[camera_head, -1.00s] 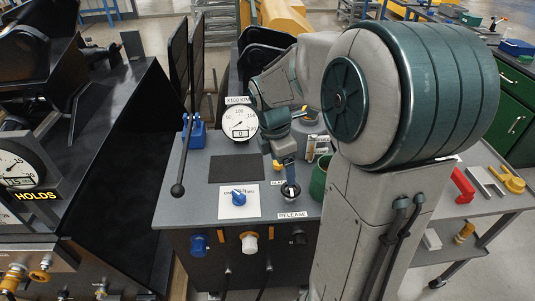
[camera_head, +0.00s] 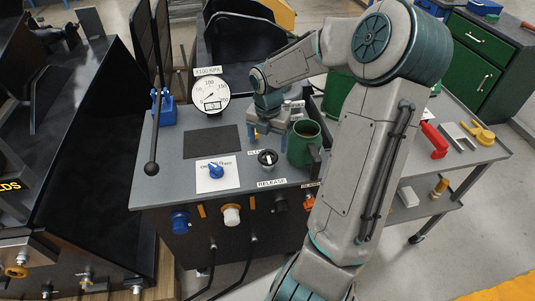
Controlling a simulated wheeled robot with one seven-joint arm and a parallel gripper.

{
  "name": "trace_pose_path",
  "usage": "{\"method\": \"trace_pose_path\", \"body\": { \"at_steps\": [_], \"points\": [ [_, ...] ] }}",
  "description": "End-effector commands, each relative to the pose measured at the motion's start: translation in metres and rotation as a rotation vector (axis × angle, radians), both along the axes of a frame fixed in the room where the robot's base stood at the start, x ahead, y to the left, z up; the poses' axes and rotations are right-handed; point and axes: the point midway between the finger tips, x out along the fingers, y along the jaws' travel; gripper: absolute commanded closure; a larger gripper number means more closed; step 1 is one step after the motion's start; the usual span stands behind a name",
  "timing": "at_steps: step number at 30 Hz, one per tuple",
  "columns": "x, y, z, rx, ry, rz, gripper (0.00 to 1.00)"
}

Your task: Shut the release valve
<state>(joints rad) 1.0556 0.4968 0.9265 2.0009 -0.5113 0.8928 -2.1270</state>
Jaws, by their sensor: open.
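The release valve (camera_head: 267,157) is a small dark round knob with a pale base on the grey console top (camera_head: 150,192). The RELEASE label (camera_head: 271,183) lies just in front of it. My gripper (camera_head: 266,134) points down just behind the knob in the picture. It looks open and empty, with the knob visible clear of it. The fingertips are small here, and I cannot tell their exact height over the console. The valve's setting cannot be read at this size.
A green mug-like container (camera_head: 302,146) stands close to the right of the valve. A blue knob (camera_head: 215,170) on a white plate, a round gauge (camera_head: 211,91) and a black lever (camera_head: 153,135) are to the left. A cart (camera_head: 490,150) with a red part (camera_head: 434,140) stands at right.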

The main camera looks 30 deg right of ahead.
Motion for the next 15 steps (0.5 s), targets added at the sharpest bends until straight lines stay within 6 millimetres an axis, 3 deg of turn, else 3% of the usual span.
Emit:
{"method": "trace_pose_path", "body": {
  "at_steps": [1,6,15],
  "points": [
    [0.0,0.001,-0.013,0.003,0.004,0.002,0.19],
    [0.0,0.0,-0.039,0.001,0.002,0.0,0.19],
    [0.0,0.0,-0.055,-0.001,-0.001,-0.002,0.19]
  ]
}}
